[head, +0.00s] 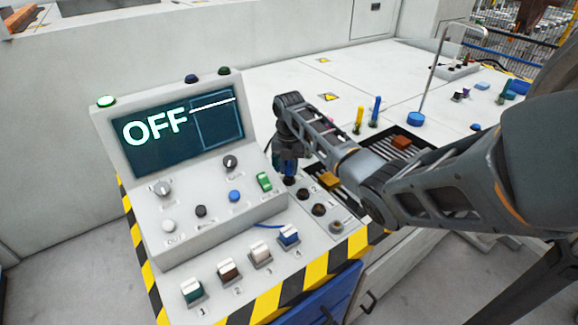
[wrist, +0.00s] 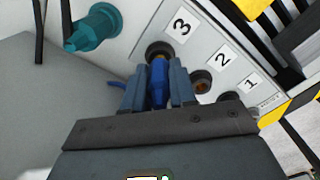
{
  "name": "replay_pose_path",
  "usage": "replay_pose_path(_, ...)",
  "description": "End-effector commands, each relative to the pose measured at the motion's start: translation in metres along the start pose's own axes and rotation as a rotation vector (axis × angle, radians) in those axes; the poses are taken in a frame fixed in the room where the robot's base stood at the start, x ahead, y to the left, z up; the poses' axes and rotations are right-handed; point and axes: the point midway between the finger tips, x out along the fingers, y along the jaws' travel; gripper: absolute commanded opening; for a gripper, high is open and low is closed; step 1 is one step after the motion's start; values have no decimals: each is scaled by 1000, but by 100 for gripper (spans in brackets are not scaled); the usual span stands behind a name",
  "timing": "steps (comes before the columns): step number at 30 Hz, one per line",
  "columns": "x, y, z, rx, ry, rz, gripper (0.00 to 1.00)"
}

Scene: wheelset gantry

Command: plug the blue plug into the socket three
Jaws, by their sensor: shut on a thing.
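My gripper (wrist: 157,88) is shut on the blue plug (wrist: 158,80), with one finger on each side of it. In the wrist view the plug's far end overlaps the near edge of socket three (wrist: 159,50), a dark round socket beside the label "3". I cannot tell whether the tip is inside it or just in front. Socket two (wrist: 201,80) and socket one (wrist: 229,98) lie in a row to the right, and look empty. In the head view my gripper (head: 289,168) points down over the far end of the socket row, hiding most of socket three.
A sloped console with a screen (head: 178,129) reading "OFF" stands just left of my gripper. A teal part (wrist: 93,28) stands near socket three. An orange block (head: 330,180) and a dark slotted tray (head: 402,145) lie to the right.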

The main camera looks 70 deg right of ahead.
Motion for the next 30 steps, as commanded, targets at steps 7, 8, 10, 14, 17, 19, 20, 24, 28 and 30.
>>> replay_pose_path(7,6,0,0,0,0,0,0)
replay_pose_path(8,7,0,0,0,0,0,0)
replay_pose_path(10,9,0,0,0,0,0,0)
replay_pose_path(14,12,0,0,0,1,0,0)
replay_pose_path(17,14,0,0,0,0,0,0)
replay_pose_path(19,13,0,0,0,0,0,31)
replay_pose_path(20,13,0,0,0,0,0,34)
replay_pose_path(24,13,0,0,0,0,0,47)
replay_pose_path(28,13,0,0,0,0,0,56)
replay_pose_path(30,13,0,0,0,0,0,56)
